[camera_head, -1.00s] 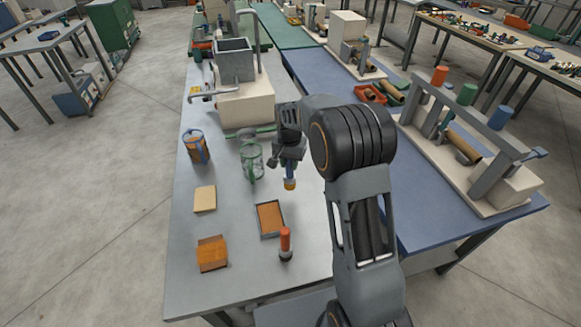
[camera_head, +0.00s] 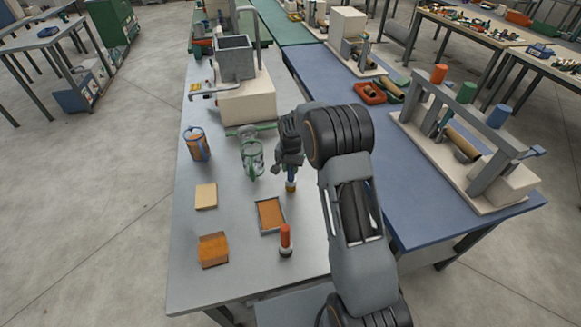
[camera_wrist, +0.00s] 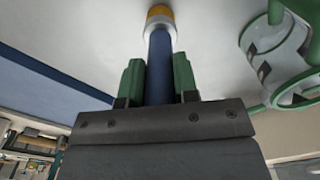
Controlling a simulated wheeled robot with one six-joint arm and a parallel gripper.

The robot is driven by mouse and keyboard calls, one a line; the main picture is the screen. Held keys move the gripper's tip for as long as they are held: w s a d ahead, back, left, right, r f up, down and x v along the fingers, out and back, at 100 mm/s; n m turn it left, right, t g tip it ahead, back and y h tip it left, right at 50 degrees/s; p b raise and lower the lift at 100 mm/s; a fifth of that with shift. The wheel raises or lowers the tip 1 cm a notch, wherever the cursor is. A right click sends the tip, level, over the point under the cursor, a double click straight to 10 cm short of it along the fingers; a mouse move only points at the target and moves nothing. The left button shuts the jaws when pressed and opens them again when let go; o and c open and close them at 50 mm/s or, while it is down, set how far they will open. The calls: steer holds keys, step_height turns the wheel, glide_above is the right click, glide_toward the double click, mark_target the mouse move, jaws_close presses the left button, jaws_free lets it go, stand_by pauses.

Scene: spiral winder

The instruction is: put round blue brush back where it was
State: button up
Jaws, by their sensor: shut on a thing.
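My gripper (camera_head: 290,165) is shut on the round blue brush (camera_head: 291,181) in the head view. The brush hangs upright with its yellow-and-white end down, over or on the grey table (camera_head: 330,262); I cannot tell if it touches. In the wrist view the blue handle (camera_wrist: 160,65) sits between the green fingertips (camera_wrist: 157,85), and its yellow end lies beyond them. The brush's upper part is hidden by my gripper.
A green wire holder (camera_head: 252,158) stands just left of my gripper. An orange-and-blue tin (camera_head: 197,144), a beige block (camera_head: 206,196), an orange box (camera_head: 213,249), an orange-filled tray (camera_head: 258,217) and a red-handled brush (camera_head: 285,240) stand on the table. A winder (camera_head: 245,103) is behind.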

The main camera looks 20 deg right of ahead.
steer(key=shift+f, duration=0.1)
steer(key=o, duration=0.9)
steer(key=shift+o, duration=0.2)
step_height(320, 180, up, 12)
steer(key=shift+f+b, duration=0.1)
steer(key=shift+b, duration=0.55)
steer(key=s+r+n+t, duration=0.2)
steer(key=s+r+n, duration=0.1)
steer(key=s, duration=1)
steer(key=s+r+n+t, duration=0.2)
steer(key=s+r+n, duration=0.1)
steer(key=s, duration=1)
steer(key=shift+s+r, duration=0.25)
steer(key=shift+s, duration=0.05)
